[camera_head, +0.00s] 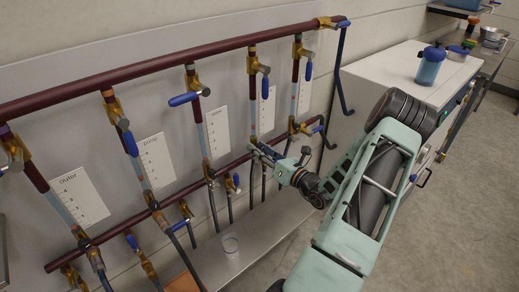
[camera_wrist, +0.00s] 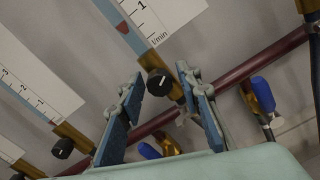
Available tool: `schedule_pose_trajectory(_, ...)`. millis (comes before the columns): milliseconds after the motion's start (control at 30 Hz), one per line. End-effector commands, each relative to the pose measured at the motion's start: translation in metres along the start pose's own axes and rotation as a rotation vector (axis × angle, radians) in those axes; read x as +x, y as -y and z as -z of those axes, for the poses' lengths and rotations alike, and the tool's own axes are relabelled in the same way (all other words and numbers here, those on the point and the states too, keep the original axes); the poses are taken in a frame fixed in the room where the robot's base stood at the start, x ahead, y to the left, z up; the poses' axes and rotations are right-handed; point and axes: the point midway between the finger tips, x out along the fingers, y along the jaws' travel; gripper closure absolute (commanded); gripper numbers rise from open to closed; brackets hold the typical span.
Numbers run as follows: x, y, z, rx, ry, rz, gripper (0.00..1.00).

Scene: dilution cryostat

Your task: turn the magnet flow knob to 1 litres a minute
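A black flow knob (camera_wrist: 158,82) on a brass fitting sits below a clear flow tube in the wrist view. The scale card (camera_wrist: 158,14) beside the tube shows a "1" and "l/min". A red float (camera_wrist: 123,27) is in the tube, lower than the "1" mark. My gripper (camera_wrist: 159,75) is open, its two blue fingers on either side of the knob with small gaps. In the head view my gripper (camera_head: 260,150) is at the bottom of a flow tube (camera_head: 253,112) right of the middle. The gripper hides its knob there, and I cannot read the card's name.
Several similar flow tubes with cards stand to the left, such as the one marked "outer" (camera_head: 80,197). A second black knob (camera_wrist: 62,148) is at lower left in the wrist view. Blue-handled valves (camera_wrist: 263,94) and a dark red pipe (camera_wrist: 250,68) are close by.

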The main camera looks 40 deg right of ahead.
Motion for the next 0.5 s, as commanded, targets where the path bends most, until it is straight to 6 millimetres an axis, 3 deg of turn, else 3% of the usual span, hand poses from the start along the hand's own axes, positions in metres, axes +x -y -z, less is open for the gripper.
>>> schedule_pose_trajectory(333, -0.003, 0.001, 0.0, 0.0, -0.001, 0.002, 0.63)
schedule_pose_trajectory(500, -0.024, 0.001, 0.0, -0.001, -0.002, 0.004, 0.63)
